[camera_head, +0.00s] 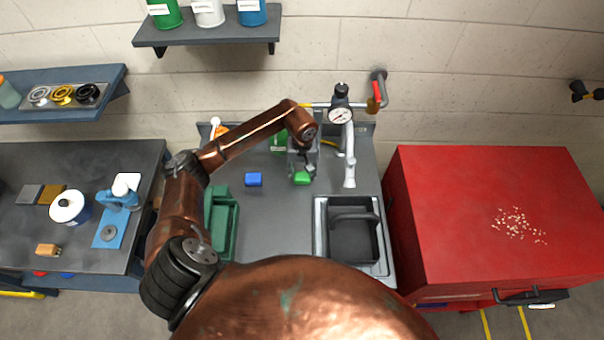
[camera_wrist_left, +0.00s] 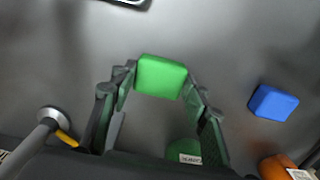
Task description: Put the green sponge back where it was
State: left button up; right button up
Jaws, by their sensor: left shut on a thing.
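The green sponge (camera_head: 302,178) is at the fingertips of my left gripper (camera_head: 305,170), over the grey counter (camera_head: 275,215) to the left of the tap. In the left wrist view the green sponge (camera_wrist_left: 160,76) sits between the two fingers of my left gripper (camera_wrist_left: 158,88), which are shut on it. I cannot tell whether the sponge touches the counter. A blue sponge (camera_head: 254,180) lies on the counter to the left of the green one; it also shows in the left wrist view (camera_wrist_left: 273,102). My right gripper is not in view.
The sink (camera_head: 318,225) with a dark basin insert is at the front right of the counter, below the tap (camera_head: 349,165). A green open box (camera_head: 232,225) is on the left. A green container (camera_head: 279,140) stands at the back. A red cabinet (camera_head: 440,215) is to the right.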

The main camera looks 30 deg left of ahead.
pick_arm(q)
jog(key=shift+f, duration=0.2)
jog(key=shift+f, duration=0.2)
jog(key=o, duration=1.1)
jog(key=shift+r, duration=0.1)
